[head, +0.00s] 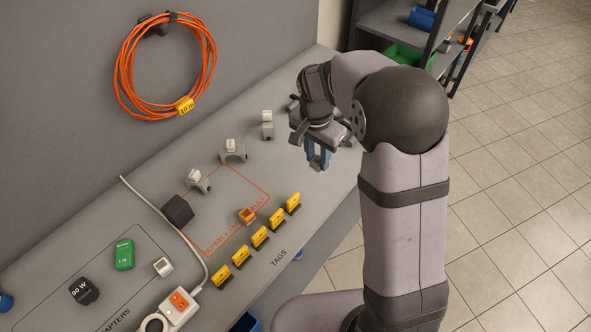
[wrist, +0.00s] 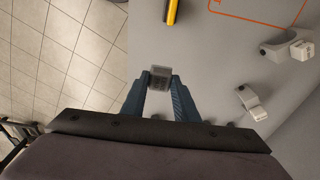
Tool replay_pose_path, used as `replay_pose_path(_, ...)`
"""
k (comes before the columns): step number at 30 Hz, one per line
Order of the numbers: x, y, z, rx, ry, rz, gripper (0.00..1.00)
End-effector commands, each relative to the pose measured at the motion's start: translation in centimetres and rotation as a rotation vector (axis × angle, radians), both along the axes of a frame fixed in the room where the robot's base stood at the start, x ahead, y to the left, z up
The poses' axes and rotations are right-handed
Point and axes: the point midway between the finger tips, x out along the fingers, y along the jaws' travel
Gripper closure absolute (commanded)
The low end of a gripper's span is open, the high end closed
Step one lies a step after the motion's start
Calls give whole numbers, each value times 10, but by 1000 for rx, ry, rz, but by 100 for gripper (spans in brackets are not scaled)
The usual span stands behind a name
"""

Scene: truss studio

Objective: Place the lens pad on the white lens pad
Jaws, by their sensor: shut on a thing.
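My gripper (head: 318,163) is over the far right part of the bench, its blue fingers pointing down. In the wrist view, the fingers (wrist: 159,85) are shut on a small dark grey block with a lighter edge, which seems to be the lens pad (wrist: 159,76). Several grey arched pieces with white blocks on top stand left of my gripper, at the back (head: 267,118), middle (head: 233,144) and front (head: 195,174). Which of these white blocks is the white lens pad I cannot tell.
Several yellow tags (head: 260,238) line the front edge. A white cable and power strip (head: 178,306) lie at left. Bare bench separates my gripper from the arches.

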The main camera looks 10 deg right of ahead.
Motion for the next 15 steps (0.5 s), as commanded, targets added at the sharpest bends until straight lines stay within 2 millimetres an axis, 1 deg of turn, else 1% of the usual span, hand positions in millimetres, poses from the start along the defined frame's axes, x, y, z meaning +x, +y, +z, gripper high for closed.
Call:
replay_pose_path(5,0,5,0,0,0,12,94)
replay_pose_path(8,-2,19,-1,1,-1,42,94)
replay_pose_path(11,-6,42,-2,0,0,96,94)
replay_pose_path(14,-14,76,-5,1,-1,174,94)
replay_pose_path(15,-19,92,-6,0,0,212,94)
